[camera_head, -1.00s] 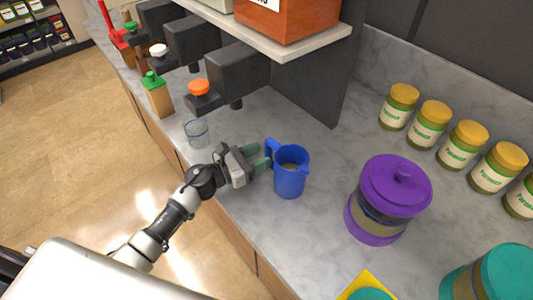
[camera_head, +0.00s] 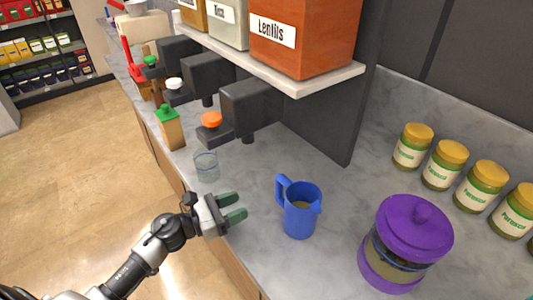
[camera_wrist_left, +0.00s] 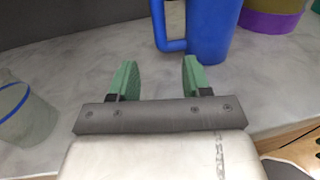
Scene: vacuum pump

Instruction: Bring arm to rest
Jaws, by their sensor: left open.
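My left gripper (camera_head: 234,206) is open and empty over the counter's front edge. Its green fingers (camera_wrist_left: 155,80) also show apart in the left wrist view, with nothing between them. A blue pitcher (camera_head: 300,218) stands upright on the counter to the right of the fingers, apart from them, with its handle toward the upper left. The pitcher (camera_wrist_left: 209,30) also shows beyond the fingertips in the left wrist view. My right gripper is not in view.
A clear glass (camera_head: 206,167) stands behind the gripper, near dark dispensers (camera_head: 250,105) under a shelf (camera_head: 300,83). A purple-lidded canister (camera_head: 412,235) stands right of the pitcher. Several yellow-lidded jars (camera_head: 445,165) line the wall. Bare counter (camera_head: 345,195) lies between pitcher and jars.

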